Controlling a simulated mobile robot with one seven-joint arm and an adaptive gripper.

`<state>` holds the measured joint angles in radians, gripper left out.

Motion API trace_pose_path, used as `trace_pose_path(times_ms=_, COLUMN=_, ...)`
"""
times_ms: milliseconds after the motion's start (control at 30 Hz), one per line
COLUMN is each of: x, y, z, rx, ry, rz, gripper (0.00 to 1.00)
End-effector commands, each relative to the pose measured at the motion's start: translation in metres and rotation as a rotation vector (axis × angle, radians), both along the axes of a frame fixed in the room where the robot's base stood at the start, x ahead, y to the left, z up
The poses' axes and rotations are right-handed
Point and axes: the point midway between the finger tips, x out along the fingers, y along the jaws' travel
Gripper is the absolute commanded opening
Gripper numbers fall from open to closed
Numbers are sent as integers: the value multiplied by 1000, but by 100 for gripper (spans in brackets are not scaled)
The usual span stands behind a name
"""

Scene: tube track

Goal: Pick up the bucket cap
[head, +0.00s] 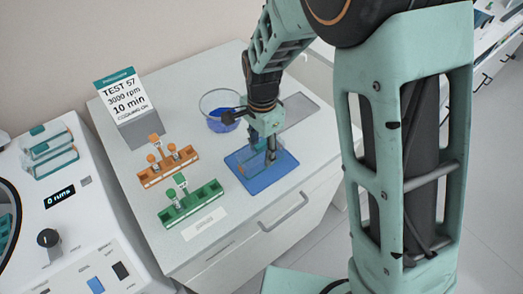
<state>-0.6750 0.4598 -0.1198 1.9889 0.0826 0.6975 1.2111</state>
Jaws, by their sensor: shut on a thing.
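My gripper (268,146) points down over the blue mat (266,184) on the white cabinet top. Its fingers are shut on a clear, see-through piece, which appears to be the bucket cap (251,164). The cap is at the mat, partly hidden by the fingers and hard to tell from the blue behind it. I cannot tell whether it touches the mat or is lifted.
An orange tube rack (168,167) and a green tube rack (193,204) stand left of the mat. A glass bowl with blue inside (219,122) is behind. A sign (124,98) stands at back left. Clear teal-topped boxes (47,147) rest on the white machine (75,220).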

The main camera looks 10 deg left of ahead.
Motion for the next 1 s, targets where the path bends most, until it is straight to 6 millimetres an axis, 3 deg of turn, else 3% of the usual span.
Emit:
trace_pose_path(times_ms=267, x=0, y=0, z=13, rx=1, ry=-1, rz=0, gripper=18)
trace_pose_path(times_ms=467, x=1, y=0, z=38, rx=1, ry=-2, rz=0, gripper=18)
trace_pose_path(times_ms=733, x=-51, y=4, z=101, rx=3, ry=-3, rz=5, gripper=18)
trace_pose_path(times_ms=1000, x=-108, y=7, z=116, rx=2, ry=-1, rz=4, gripper=18)
